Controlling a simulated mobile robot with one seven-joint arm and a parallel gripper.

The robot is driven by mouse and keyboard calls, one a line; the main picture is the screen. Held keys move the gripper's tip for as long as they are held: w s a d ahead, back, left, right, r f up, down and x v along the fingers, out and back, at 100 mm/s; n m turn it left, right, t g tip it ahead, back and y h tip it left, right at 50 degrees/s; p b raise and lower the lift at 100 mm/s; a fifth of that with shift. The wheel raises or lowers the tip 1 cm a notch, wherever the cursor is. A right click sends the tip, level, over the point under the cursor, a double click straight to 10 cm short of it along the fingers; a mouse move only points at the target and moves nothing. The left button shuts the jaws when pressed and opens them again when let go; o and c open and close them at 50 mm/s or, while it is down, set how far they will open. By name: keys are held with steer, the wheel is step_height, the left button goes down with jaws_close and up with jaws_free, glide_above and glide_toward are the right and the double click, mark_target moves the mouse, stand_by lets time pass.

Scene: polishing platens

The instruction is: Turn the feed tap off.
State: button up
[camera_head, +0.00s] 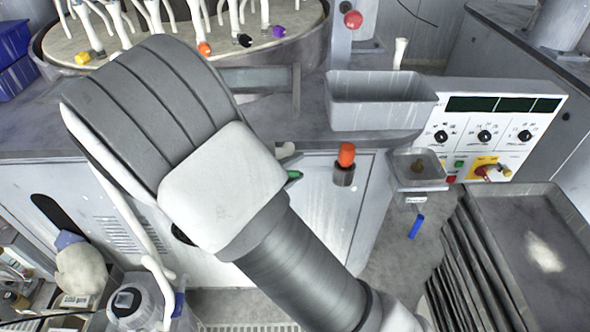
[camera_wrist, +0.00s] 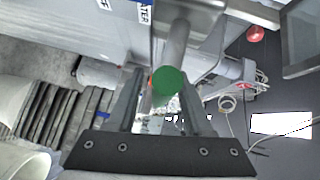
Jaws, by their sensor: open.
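A grey bar with a round green end (camera_wrist: 168,82) is in the wrist view, lined up between the fingers of my gripper (camera_wrist: 161,92). The fingers are apart, one on each side of it, and no clear contact shows. I take it to be the feed tap's handle, but its label is not fully readable. A small green tip (camera_head: 293,175) also shows in the head view, at the edge of my arm on the cabinet front. My arm hides the rest of it and my gripper there. Parts of two labels (camera_wrist: 145,12) show near the bar, one reading "TER".
An orange-capped fitting (camera_head: 345,160) sits right of my arm. A blue handle (camera_head: 415,226) hangs below a small tray (camera_head: 418,182). A control panel (camera_head: 505,125) with dials stands at the right. A grey bin (camera_head: 380,115) is on the bench. A red knob (camera_wrist: 256,33) is at upper right.

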steer(key=shift+w+d, duration=0.2)
steer(key=shift+d, duration=0.05)
jaws_close()
stand_by(1.4)
